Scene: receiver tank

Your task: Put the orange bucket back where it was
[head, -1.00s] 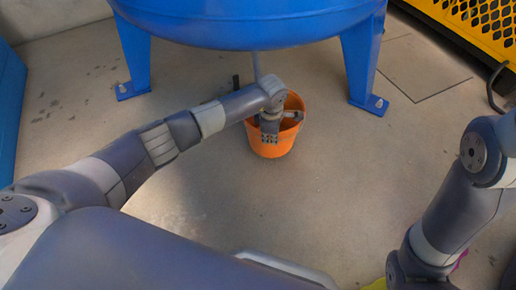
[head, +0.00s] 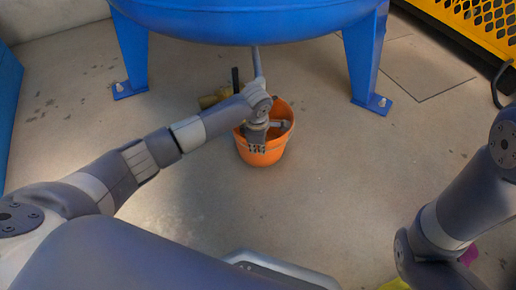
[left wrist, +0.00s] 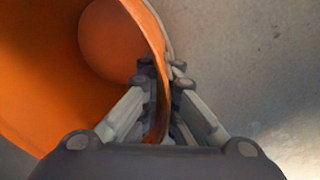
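The orange bucket (head: 262,155) is upright on or just above the floor, in front of the blue tank (head: 245,20); I cannot tell if its base touches the floor. My left gripper (head: 258,147) reaches into its mouth from the left and is at its near wall. In the left wrist view the two fingers (left wrist: 161,92) sit on either side of the bucket's rim and close on it. The bucket's orange inside (left wrist: 45,70) fills the left of that view. My right gripper is out of view; only part of the right arm shows.
A thin pipe and a brass valve (head: 212,99) are under the tank, behind the bucket. Blue legs (head: 362,65) stand at either side. A yellow perforated guard (head: 485,25) is at top right. Yellow and magenta items (head: 468,256) are partly hidden at bottom right.

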